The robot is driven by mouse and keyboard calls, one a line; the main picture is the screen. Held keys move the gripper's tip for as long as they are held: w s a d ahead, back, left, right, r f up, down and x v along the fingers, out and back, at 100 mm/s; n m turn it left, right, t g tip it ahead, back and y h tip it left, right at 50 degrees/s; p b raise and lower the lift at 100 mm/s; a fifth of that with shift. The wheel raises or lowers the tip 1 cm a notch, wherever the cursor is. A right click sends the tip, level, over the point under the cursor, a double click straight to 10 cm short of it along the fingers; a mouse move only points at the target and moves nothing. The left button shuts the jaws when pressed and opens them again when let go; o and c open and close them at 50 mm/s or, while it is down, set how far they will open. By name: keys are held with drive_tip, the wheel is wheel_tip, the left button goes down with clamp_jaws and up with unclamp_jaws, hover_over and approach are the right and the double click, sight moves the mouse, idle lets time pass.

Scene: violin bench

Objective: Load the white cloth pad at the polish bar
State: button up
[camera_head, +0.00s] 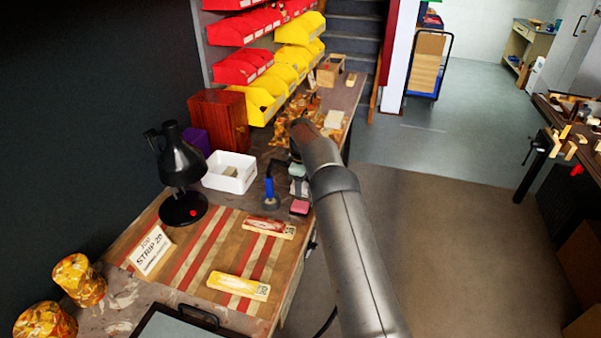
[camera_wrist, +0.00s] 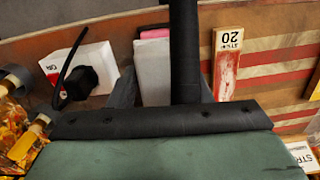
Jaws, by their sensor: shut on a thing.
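My gripper (camera_wrist: 164,88) is shut on a pale grey-white block, which looks like the white cloth pad (camera_wrist: 154,75). The pad sits upright between the two fingers. A pink pad (camera_wrist: 155,34) lies just beyond it; it also shows in the head view (camera_head: 300,207) at the bench's front edge. In the head view my arm comes from the lower right and mostly hides my gripper. A pale pad (camera_head: 299,187) and a greenish one (camera_head: 297,170) show beside the arm there. I cannot clearly identify the polish bar.
A blue-handled tool (camera_head: 270,192) stands left of the pads. Strips (camera_head: 238,286) lie on the striped board (camera_head: 195,262). Yellow bins (camera_head: 262,98) overhang the bench's back.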

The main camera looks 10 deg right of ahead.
sight(300, 205)
drive_tip(key=shift+w+a+n, duration=0.25)
drive_tip(key=shift+w+n, duration=0.05)
drive_tip(key=shift+n, duration=0.1)
drive_tip(key=shift+w+f+b, duration=0.1)
drive_tip(key=shift+f+b, duration=1.05)
drive_tip(key=shift+f, duration=1.85)
drive_tip(key=shift+f+b, duration=0.6)
drive_tip(key=shift+b, duration=0.15)
drive_tip(key=shift+r, duration=0.1)
drive_tip(key=shift+r+p, duration=1.55)
drive_tip(key=shift+r, duration=1.95)
